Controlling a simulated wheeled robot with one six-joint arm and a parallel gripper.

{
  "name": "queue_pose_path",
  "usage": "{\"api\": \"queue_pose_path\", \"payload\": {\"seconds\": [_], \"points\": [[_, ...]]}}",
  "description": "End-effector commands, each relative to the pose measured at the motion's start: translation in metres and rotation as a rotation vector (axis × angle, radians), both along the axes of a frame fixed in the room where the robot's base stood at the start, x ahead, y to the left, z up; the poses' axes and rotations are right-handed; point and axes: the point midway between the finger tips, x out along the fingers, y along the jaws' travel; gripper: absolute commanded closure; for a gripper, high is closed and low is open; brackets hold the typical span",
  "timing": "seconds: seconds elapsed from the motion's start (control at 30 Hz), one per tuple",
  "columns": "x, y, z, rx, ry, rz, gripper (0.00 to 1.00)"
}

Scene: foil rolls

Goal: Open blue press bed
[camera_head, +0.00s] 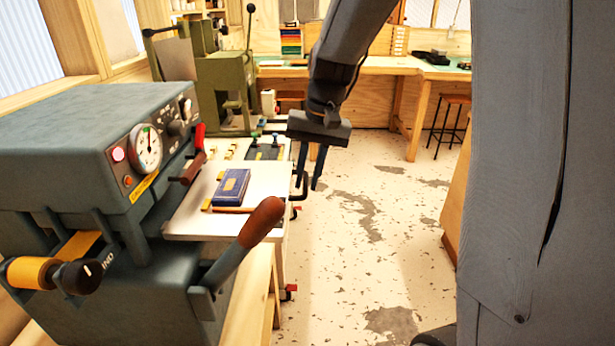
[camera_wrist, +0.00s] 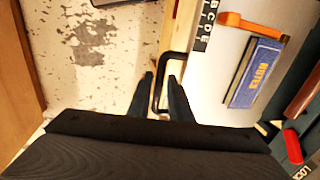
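The blue-grey press (camera_head: 90,140) stands at the left, with a dial gauge and a long lever (camera_head: 262,220) with a brown grip. A pale flat plate (camera_head: 195,222) extends from its front; I cannot tell whether this is the bed. A black bracket handle (camera_head: 300,186) is on the plate's right edge and shows in the wrist view (camera_wrist: 158,88). My gripper (camera_head: 318,168) points down by this handle. In the wrist view its two fingers (camera_wrist: 162,95) are apart, with part of the handle showing between them; contact is unclear.
A blue notes book (camera_head: 231,187) and an orange strip lie on the plate. A red lock lever (camera_wrist: 292,146) is beside the press front. A green machine (camera_head: 222,85) stands behind. The floor (camera_head: 350,250) to the right is clear.

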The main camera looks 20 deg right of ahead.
Motion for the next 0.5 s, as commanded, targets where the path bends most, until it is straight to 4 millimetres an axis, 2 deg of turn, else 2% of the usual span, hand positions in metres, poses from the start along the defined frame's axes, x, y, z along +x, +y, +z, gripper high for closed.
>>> {"api": "queue_pose_path", "payload": {"seconds": [0.17, 0.5], "points": [[0.000, -0.001, 0.005, 0.000, -0.002, 0.000, 0.81], [-0.002, -0.010, 0.055, -0.001, -0.004, -0.001, 0.81]]}}
